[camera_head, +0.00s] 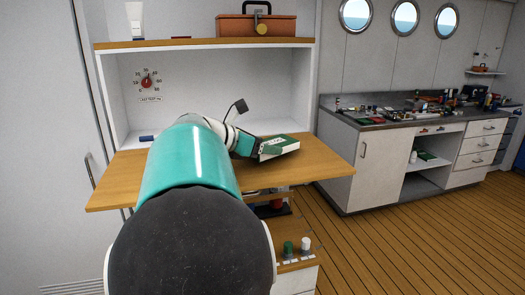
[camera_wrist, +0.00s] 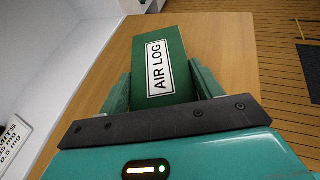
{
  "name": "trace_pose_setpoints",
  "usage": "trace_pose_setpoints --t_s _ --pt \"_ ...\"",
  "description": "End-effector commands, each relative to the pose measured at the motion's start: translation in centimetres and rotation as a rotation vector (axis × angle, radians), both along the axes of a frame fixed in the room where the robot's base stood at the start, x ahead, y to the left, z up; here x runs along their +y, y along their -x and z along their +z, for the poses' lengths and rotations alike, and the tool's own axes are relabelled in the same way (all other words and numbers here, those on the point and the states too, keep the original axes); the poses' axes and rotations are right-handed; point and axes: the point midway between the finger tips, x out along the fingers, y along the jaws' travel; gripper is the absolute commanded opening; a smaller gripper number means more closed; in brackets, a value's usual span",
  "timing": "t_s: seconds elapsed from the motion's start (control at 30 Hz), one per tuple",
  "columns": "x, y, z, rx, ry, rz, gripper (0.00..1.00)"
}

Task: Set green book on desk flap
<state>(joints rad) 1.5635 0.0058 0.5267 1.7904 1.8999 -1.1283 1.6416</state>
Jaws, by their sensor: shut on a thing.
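The green book (camera_head: 282,146) has white page edges and shows tilted over the desk flap in the head view. In the wrist view the book (camera_wrist: 162,50) carries a white label reading "AIR LOG". My gripper (camera_head: 257,149) is shut on the book, with one green finger on each side of it in the wrist view (camera_wrist: 160,88). The wooden desk flap (camera_head: 325,172) lies open and level below the book. I cannot tell whether the book touches the flap. My arm hides the flap's middle in the head view.
A dark blue object (camera_head: 149,138) lies at the flap's back left. Above is a shelf (camera_head: 170,43) with an orange-brown case (camera_head: 256,25) and a white tube (camera_head: 134,20). A cluttered counter (camera_head: 400,115) stands to the right. The flap's right part is clear.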

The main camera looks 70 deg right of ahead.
Motion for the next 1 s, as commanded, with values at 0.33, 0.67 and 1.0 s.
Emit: trace_pose_setpoints --t_s 0.33,0.67,1.0 --pt "0.1 -0.1 -1.5 0.000 0.004 0.002 0.32" --pt "0.1 -0.1 -1.7 0.000 0.001 0.001 0.87" --pt "0.8 -0.7 -1.1 0.001 0.002 0.004 0.87"
